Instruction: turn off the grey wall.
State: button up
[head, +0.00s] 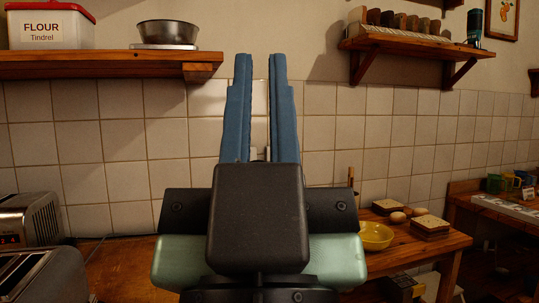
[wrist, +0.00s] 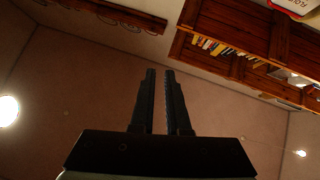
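My gripper (head: 259,60) points upward in the middle of the head view, with two long blue fingers and a narrow empty gap between them. In the wrist view my gripper (wrist: 160,72) shows as two dark fingers, also apart with nothing between. Behind it is the wall (head: 130,140), pale greyish tiles below and plain beige plaster above. I see no switch or control on the visible wall; my gripper and arm hide part of its middle. The wrist view looks up at the ceiling (wrist: 90,85) and shows no switch either.
A wooden shelf (head: 110,65) at upper left holds a flour tin (head: 50,25) and a metal bowl (head: 168,33). Another shelf (head: 415,43) is at upper right. Toasters (head: 30,218) stand at lower left. A yellow bowl (head: 375,236) and bread (head: 431,225) are on the right counter.

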notch_tip(320, 180, up, 16)
jog(key=p, duration=1.5)
grip_shut()
jog(key=shift+f, duration=0.25)
